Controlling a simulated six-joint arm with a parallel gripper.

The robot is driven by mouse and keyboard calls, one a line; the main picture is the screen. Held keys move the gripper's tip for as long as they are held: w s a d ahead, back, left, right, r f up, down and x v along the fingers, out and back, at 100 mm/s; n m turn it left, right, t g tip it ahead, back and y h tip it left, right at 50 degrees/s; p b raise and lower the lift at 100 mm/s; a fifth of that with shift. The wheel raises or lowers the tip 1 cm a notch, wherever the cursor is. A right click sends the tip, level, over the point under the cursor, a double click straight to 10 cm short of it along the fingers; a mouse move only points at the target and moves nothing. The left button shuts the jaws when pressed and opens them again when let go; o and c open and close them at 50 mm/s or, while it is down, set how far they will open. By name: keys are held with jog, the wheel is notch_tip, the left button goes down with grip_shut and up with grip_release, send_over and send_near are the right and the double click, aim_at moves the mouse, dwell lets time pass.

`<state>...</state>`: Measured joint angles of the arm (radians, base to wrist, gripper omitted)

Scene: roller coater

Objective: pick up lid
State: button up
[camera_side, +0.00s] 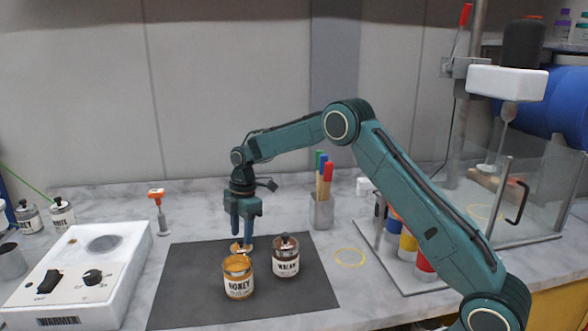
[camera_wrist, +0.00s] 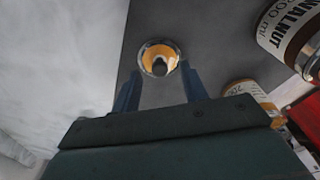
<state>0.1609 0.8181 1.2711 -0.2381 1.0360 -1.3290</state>
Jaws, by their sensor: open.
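The lid (camera_side: 236,249) lies on the dark mat, just behind the open honey jar (camera_side: 239,286). In the wrist view the lid (camera_wrist: 152,52) is a round silver-rimmed, amber-stained disc with a dark knob. My gripper (camera_side: 242,236) points down right above the lid, with its blue fingers apart. In the wrist view my gripper (camera_wrist: 161,73) has one finger on each side of the knob's line, with nothing held. I cannot tell whether the fingertips touch the lid. The honey jar (camera_wrist: 258,98) also shows, partly hidden by my gripper body.
A lidded walnut jar (camera_side: 286,260) stands on the mat (camera_side: 190,285), right of the lid. The warmer (camera_side: 75,275) is at left. A brush holder (camera_side: 321,212) and a yellow ring (camera_side: 350,257) are at right. The mat's left part is clear.

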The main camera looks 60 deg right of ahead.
jog(key=shift+a+f, duration=0.15)
jog(key=shift+f, duration=0.85)
jog(key=shift+c, duration=0.2)
grip_shut()
